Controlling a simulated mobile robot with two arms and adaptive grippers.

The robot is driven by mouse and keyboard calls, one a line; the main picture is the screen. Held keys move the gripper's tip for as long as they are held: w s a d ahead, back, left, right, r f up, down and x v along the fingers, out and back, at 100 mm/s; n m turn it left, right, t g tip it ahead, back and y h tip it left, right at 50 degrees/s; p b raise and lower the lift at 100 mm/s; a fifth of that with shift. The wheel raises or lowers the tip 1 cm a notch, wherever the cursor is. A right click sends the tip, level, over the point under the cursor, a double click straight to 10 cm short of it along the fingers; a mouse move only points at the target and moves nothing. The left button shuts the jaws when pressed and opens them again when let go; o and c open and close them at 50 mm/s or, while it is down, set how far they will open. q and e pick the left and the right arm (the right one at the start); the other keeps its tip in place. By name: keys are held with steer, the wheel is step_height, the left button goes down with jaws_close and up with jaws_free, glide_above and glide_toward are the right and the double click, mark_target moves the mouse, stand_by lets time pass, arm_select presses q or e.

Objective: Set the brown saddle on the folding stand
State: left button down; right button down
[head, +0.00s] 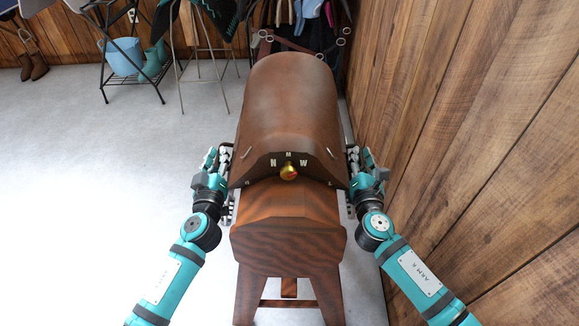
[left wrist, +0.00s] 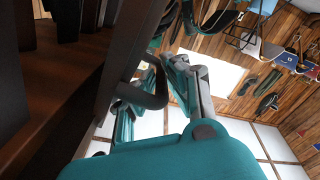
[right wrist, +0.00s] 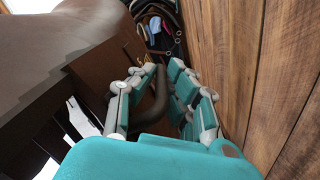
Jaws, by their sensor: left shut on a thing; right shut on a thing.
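The brown saddle (head: 290,100) is a smooth, arched shell with a dark front plate bearing letters and a small gold knob. It lies over a wooden trestle (head: 288,240); I cannot tell whether it rests fully on it. My left gripper (head: 215,165) is at its left side, shut on a dark curved handle (left wrist: 155,85) there. My right gripper (head: 362,165) is at its right side, shut on a similar handle (right wrist: 155,105). The saddle also shows in the right wrist view (right wrist: 60,40). A folding stand (head: 208,68) with thin metal legs, probably the task's, stands at the back, its top covered by dark green cloth.
A wooden wall (head: 460,130) runs close along the right side. A dark rack (head: 118,75) with a blue bucket (head: 123,57) stands at the back left. Clothes and straps hang behind the saddle. Brown boots (head: 33,67) stand far left. The pale floor (head: 110,190) on the left is clear.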

arm_select(q)
steer(key=shift+a, duration=0.1)
arm_select(e)
steer(key=shift+d, duration=0.1)
arm_select(q)
steer(key=shift+w+r, duration=0.1)
steer(key=shift+r, duration=0.15)
arm_select(e)
steer(key=shift+w+r, duration=0.1)
steer(key=shift+r, duration=0.15)
arm_select(q)
steer(key=shift+r+p, duration=0.15)
steer(key=shift+p, duration=0.15)
arm_select(e)
steer(key=shift+r, duration=0.15)
